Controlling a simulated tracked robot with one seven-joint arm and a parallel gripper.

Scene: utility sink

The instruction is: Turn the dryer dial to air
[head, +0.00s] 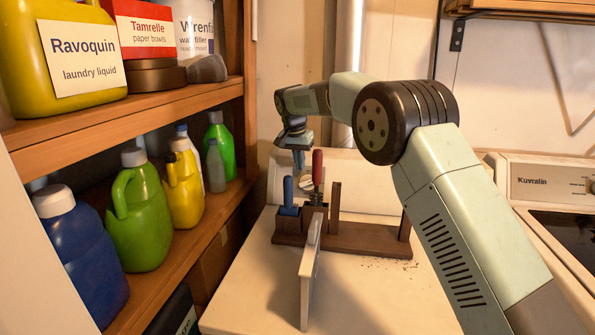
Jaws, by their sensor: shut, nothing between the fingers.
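My gripper (299,158) is shut and empty. It points down in front of the raised back panel (362,184) of the white machine in the middle. A small pale round part (306,181), possibly a dial, shows just below and right of the fingertips, partly hidden by tool handles. I cannot tell whether the fingers touch it, and its markings are too small to read. Another machine labelled Kuvratin (530,181) stands at the right, with a dial (591,186) cut by the picture's edge. No label shows which machine is the dryer.
A wooden rack (362,238) holding a blue-handled tool (288,191) and a red-handled tool (317,168) stands on the middle machine. A thin white board (309,275) stands upright before it. Shelves (150,100) with several bottles line the left.

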